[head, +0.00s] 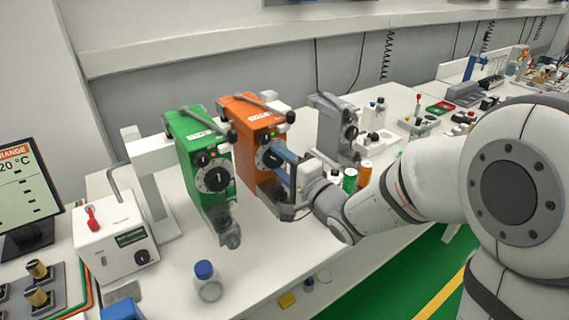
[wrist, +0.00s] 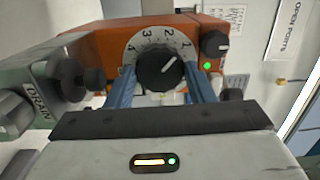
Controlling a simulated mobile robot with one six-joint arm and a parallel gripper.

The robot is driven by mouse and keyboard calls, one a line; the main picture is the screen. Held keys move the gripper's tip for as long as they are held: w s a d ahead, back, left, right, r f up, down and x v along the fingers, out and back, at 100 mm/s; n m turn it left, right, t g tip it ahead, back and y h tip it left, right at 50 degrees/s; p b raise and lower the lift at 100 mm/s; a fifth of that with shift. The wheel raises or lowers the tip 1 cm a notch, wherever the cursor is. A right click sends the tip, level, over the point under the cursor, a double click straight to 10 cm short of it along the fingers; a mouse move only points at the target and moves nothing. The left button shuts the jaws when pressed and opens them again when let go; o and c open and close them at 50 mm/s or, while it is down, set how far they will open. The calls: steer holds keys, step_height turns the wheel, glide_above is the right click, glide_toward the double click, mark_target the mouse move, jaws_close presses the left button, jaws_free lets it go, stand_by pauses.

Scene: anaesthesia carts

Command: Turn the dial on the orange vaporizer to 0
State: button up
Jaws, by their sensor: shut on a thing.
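The orange vaporizer (head: 251,116) stands on the white bench between a green and a grey unit. Its front carries a black dial (wrist: 160,67) with a white scale numbered 1 to 4. The white line on the knob slants to the upper right, near the 1. My gripper (wrist: 161,76) reaches the front of the vaporizer with its blue fingers, one on each side of the knob, and is shut on it. In the head view my gripper (head: 280,160) covers part of the dial. The 0 mark is not readable.
The green vaporizer (head: 197,147) stands close on the left, and a grey unit (head: 331,130) on the right. A blue-capped bottle (head: 208,283) stands near the bench front. Green and orange cylinders (head: 364,174) stand beside my wrist.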

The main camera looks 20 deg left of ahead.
steer(key=o, duration=0.7)
steer(key=shift+a, duration=0.1)
steer(key=v, duration=0.8)
steer(key=shift+b, duration=0.4)
steer(key=shift+f, duration=0.1)
